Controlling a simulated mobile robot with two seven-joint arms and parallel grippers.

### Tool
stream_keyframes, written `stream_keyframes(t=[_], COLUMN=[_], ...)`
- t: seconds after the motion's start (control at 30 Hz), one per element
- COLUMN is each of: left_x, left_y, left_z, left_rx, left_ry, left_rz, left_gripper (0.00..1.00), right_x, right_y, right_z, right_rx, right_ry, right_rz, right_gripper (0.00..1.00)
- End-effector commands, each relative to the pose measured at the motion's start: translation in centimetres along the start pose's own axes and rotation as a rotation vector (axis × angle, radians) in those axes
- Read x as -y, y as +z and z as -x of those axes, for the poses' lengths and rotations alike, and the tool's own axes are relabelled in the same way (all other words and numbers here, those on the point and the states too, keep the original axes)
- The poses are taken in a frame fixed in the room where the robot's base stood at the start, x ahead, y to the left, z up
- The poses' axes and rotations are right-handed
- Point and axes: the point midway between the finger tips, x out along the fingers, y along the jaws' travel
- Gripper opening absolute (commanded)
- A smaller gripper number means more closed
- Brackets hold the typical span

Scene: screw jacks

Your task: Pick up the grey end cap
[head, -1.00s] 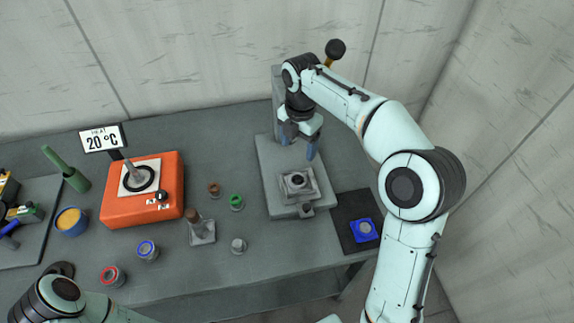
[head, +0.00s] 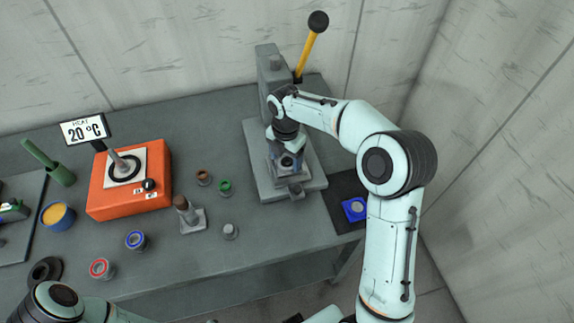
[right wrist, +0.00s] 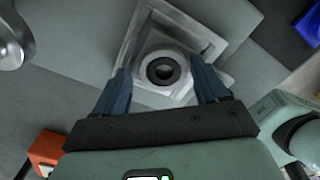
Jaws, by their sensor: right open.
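A small grey round cap (head: 230,231) stands on the bench, left of the press and below the green-topped piece; it looks like the grey end cap. My right gripper (head: 287,160) is open and points down over the square fixture on the press base. In the right wrist view, its two fingers stand apart, on either side of a pale ring with a dark centre (right wrist: 163,70) in the square block (right wrist: 135,45). I cannot tell whether the fingers touch anything. My left arm shows at the bottom left of the head view; its gripper is out of view.
The press (head: 268,75) with its yellow lever (head: 308,50) stands behind my right gripper. An orange heater (head: 130,182), brown-topped (head: 203,177), green (head: 225,187), blue (head: 135,240) and red (head: 99,268) pieces are to the left. A blue square (head: 354,209) lies on a black mat.

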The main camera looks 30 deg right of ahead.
Motion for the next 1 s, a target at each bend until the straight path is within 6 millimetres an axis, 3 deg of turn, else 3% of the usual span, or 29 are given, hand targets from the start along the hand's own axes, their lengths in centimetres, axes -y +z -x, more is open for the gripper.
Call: stream_keyframes(t=[0.27,0.43,0.5,0.77,1.0], left_x=[0.0,0.0,0.0,0.0,-0.5], left_y=[0.0,0.0,0.0,0.0,-0.6], left_z=[0.0,0.0,0.0,0.1,0.9], left_rx=[0.0,0.0,0.0,-0.001,-0.008], left_ry=[0.0,0.0,0.0,0.0,0.003], left_rz=[0.0,0.0,0.0,0.0,-0.003], left_gripper=[0.0,0.0,0.0,0.0,0.0], right_x=[0.0,-0.1,-0.1,-0.2,-0.3], right_y=[0.0,0.0,-0.1,-0.1,0.0], right_z=[-0.3,-0.3,-0.2,0.3,4.7], right_rx=[0.0,-0.001,0.0,-0.001,0.001], right_ry=[0.001,0.002,0.004,0.006,0.01], right_rz=[-0.001,0.0,0.0,0.002,0.0], right_gripper=[0.7,0.15,0.05,0.05,0.05])
